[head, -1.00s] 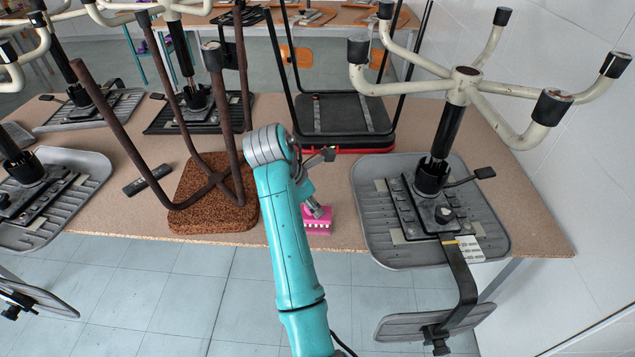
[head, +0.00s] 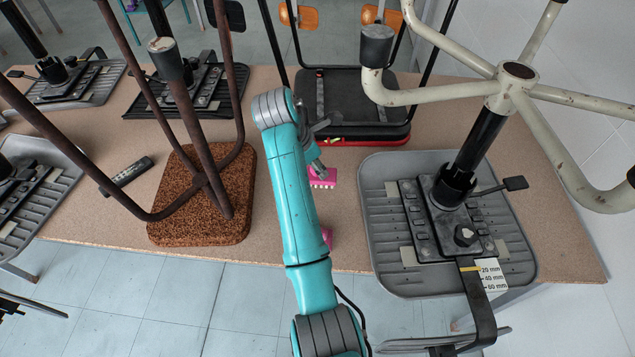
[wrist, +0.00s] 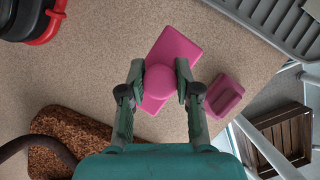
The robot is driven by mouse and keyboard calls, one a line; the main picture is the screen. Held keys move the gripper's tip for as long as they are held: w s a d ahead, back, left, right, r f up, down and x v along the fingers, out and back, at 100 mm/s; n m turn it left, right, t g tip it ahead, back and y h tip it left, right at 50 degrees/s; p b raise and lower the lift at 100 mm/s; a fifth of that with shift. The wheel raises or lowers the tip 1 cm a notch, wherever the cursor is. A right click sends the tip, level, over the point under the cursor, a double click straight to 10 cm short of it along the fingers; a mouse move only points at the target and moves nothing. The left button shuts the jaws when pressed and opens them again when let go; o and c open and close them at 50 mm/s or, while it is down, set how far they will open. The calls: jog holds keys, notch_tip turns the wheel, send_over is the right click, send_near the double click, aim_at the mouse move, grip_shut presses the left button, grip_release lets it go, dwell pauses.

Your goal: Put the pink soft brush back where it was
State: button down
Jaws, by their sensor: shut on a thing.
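The pink soft brush (head: 325,174) shows in the head view near the middle of the table, with a row of pale bristles along its lower edge. My gripper (head: 317,162) is just above it. In the wrist view my gripper (wrist: 160,68) is shut on the round knob of the brush (wrist: 178,50), one finger on each side. The brush's flat rectangular body lies beyond and below the knob. I cannot tell whether the bristles touch the table. A second pink thing, a small hollow dish (wrist: 225,95), is right of the gripper near the table edge; in the head view (head: 327,237) my arm partly hides it.
An upturned grey chair seat (head: 375,225) is on the right. A cork-brown stool seat (head: 195,235) with rusty legs is on the left. A black seat with a red edge (head: 345,112) is behind the brush. A wooden crate (wrist: 285,140) is below the table edge.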

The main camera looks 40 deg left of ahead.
aim_at(317, 184)
jog(key=shift+f, duration=3.5)
jog(key=shift+f, duration=0.1)
jog(key=c, duration=0.8)
grip_release()
